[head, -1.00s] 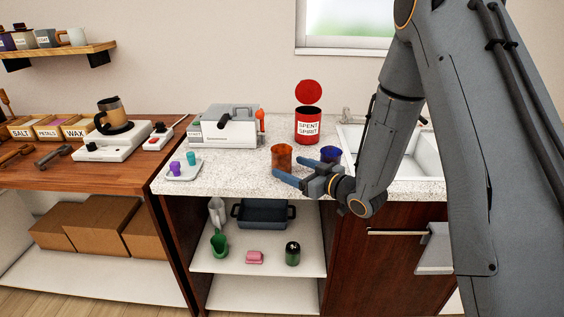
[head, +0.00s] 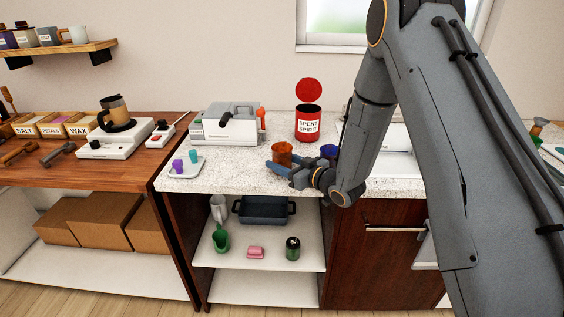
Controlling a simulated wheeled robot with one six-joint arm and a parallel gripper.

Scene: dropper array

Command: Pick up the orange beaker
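The orange beaker (head: 282,150) stands upright on the speckled counter, left of a blue beaker (head: 328,151). My gripper (head: 281,163) is low at the counter and reaches in from the right. Its fingers are apart, one in front of the orange beaker and the other at its right side and partly behind it. The lower part of the orange beaker is hidden by the near finger. I cannot see whether either finger touches it. The blue beaker is partly hidden by my arm.
A red "SPENT SPIRIT" can (head: 308,124) with a raised lid stands behind the beakers. A grey-white device (head: 226,130) and a small tray (head: 186,172) with purple and teal pieces are at left. My arm covers much of the sink.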

